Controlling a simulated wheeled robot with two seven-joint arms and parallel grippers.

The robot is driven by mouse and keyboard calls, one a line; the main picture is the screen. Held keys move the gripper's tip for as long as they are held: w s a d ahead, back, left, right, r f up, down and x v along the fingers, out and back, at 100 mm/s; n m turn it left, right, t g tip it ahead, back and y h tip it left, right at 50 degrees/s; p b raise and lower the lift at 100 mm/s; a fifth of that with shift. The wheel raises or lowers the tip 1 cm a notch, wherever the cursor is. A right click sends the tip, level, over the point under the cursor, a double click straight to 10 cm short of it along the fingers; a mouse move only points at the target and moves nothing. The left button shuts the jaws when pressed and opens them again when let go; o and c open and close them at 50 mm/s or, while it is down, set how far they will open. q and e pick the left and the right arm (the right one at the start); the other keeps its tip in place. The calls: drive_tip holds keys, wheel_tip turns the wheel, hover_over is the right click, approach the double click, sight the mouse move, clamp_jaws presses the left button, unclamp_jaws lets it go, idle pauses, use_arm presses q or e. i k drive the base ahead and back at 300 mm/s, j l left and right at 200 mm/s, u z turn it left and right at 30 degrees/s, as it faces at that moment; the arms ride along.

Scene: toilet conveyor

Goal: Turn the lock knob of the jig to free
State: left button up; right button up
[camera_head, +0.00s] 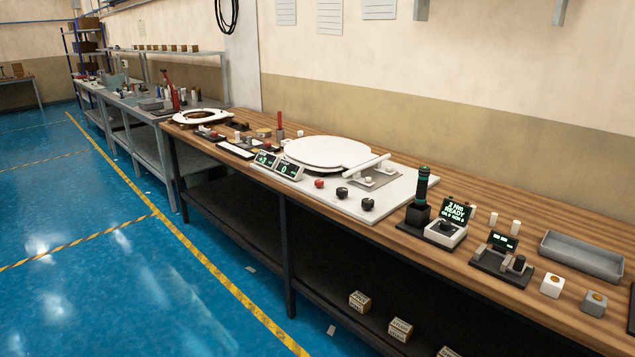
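The jig is a white base plate (400,200) on the wooden workbench, right of the picture's middle. A white toilet seat or lid (327,151) lies flat on it, with a white hinge bar (372,164) at its right. Along the front edge sit a red knob or button (319,184), a black knob (342,192) and another black knob (367,204). I cannot tell which is the lock knob, or which way any knob is turned. Two small displays (276,163) stand at the plate's left front. Neither of my grippers is in view.
Right of the jig stand a dark upright tool (421,199) in a holder, a READY display (455,212), a second display unit (503,243) and a grey tray (581,256). Another white seat ring (201,116) lies at the bench's far left.

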sight(319, 184)
drive_tip(key=i+l+z, duration=0.1)
drive_tip(key=i, duration=0.6)
drive_tip(key=i+l+z, duration=0.1)
drive_tip(key=i, duration=0.65)
